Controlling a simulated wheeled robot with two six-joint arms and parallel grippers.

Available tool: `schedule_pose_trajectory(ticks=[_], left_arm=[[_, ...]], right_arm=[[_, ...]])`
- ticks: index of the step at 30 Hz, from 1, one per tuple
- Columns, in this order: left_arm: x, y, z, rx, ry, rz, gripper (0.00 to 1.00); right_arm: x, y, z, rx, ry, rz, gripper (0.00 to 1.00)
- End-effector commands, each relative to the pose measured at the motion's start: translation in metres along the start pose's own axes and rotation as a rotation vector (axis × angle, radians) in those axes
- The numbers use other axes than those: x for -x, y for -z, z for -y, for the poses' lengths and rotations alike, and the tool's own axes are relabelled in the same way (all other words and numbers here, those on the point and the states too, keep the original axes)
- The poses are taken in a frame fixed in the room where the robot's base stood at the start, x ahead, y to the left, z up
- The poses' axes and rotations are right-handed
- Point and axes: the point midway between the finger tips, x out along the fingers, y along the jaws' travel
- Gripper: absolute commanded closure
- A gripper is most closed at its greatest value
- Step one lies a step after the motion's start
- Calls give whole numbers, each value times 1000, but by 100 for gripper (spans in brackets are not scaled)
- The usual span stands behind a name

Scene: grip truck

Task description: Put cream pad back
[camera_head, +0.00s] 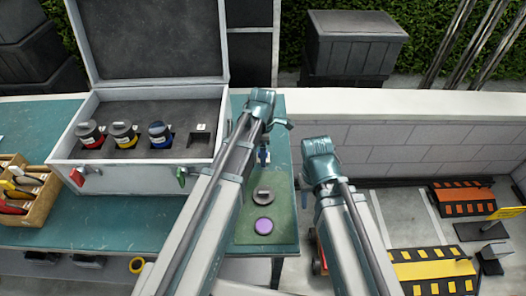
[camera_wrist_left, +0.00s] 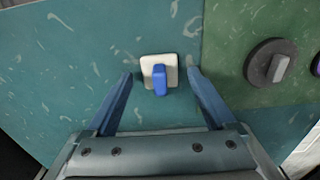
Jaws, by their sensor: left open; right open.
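The cream pad (camera_wrist_left: 149,64), a small square with a blue grip (camera_wrist_left: 159,82) on top, lies on the teal table in the left wrist view. My left gripper (camera_wrist_left: 160,74) is open, with one finger on each side of the pad and a gap at both sides. The pad does not show in the head view, where my left arm covers part of the table. An open grey case (camera_head: 140,170) holds red, yellow and blue knobbed pieces and an empty square recess (camera_head: 200,141). My right gripper (camera_head: 318,208) is open and empty, right of the table.
A green mat (camera_head: 284,236) at the table's right end bears a dark round knobbed disc (camera_head: 263,194) and a purple disc (camera_head: 264,226). A wooden tray (camera_head: 42,206) of tools stands left of the case. The case's lid stands raised behind it.

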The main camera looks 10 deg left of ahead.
Motion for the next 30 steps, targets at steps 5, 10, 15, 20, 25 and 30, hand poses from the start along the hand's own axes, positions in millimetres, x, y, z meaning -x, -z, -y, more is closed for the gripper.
schedule_pose_trajectory(ticks=[5, 10, 15, 20, 25, 30], left_arm=[[19, 0, 0, 0, 0, 0, 11], [43, 0, 0, 0, 0, 0, 11], [69, 0, 0, 0, 0, 0, 11], [93, 0, 0, 0, 0, 0, 11], [114, 0, 0, 0, 0, 0, 11], [120, 0, 0, 0, 0, 0, 11]], right_arm=[[19, -1, -2, 0, 0, 0, 50], [42, -2, -4, 0, 0, 0, 50], [69, -4, -6, 0, 0, 0, 50], [92, -5, -9, 0, 0, 0, 50], [113, -7, -11, 1, 0, 0, 50], [119, -7, -11, 2, 0, 0, 50]])
